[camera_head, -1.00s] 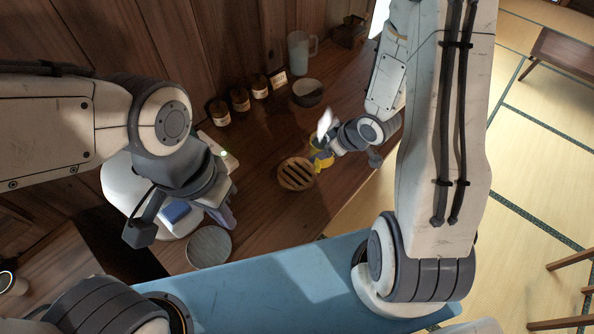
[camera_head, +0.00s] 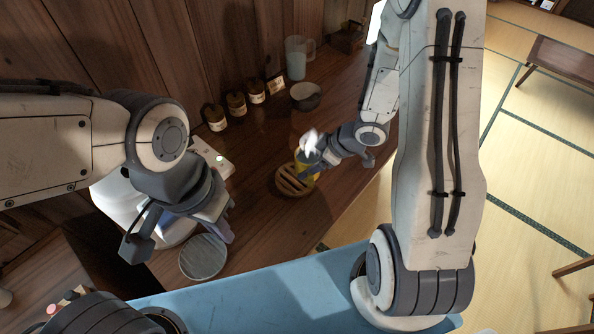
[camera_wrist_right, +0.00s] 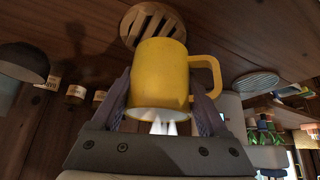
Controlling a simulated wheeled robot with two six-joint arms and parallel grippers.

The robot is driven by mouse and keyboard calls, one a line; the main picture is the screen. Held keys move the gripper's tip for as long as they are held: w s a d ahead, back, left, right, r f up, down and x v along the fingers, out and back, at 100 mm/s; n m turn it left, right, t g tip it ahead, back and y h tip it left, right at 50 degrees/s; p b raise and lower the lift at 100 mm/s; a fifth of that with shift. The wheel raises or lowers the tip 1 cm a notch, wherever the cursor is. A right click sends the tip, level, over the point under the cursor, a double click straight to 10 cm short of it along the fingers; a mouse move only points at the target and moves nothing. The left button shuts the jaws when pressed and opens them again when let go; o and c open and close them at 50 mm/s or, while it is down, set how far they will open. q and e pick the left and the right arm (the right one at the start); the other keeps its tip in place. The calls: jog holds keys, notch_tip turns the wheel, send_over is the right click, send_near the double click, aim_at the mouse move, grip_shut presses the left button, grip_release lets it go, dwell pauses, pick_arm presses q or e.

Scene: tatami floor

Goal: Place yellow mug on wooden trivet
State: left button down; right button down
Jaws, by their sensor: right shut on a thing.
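The yellow mug (camera_wrist_right: 160,75) is held between the two fingers of my right gripper (camera_wrist_right: 163,105), with its handle to the right in the right wrist view. In the head view the mug (camera_head: 314,172) is mostly hidden by the right gripper (camera_head: 312,158) and overlaps the right part of the trivet. The round slatted wooden trivet (camera_head: 290,182) lies on the wooden counter; it also shows behind the mug in the right wrist view (camera_wrist_right: 140,20). I cannot tell whether mug and trivet touch. My left gripper (camera_head: 224,228) hangs near the round grey plate, its opening unclear.
The grey plate (camera_head: 203,258) lies at the front left of the counter (camera_head: 255,195). A dark bowl (camera_head: 306,97), several jars (camera_head: 236,104) and a pale pitcher (camera_head: 297,58) stand along the back. A white appliance (camera_head: 212,156) is behind my left arm.

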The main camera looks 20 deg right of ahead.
jog(key=w+a+f, duration=0.1)
jog(key=w+f, duration=0.1)
jog(key=w, duration=0.1)
jog(key=w+a+f, duration=0.1)
jog(key=shift+w+a, duration=0.15)
jog(key=shift+a, duration=0.15)
jog(key=shift+f, duration=1.95)
jog(key=shift+f, duration=0.15)
grip_release()
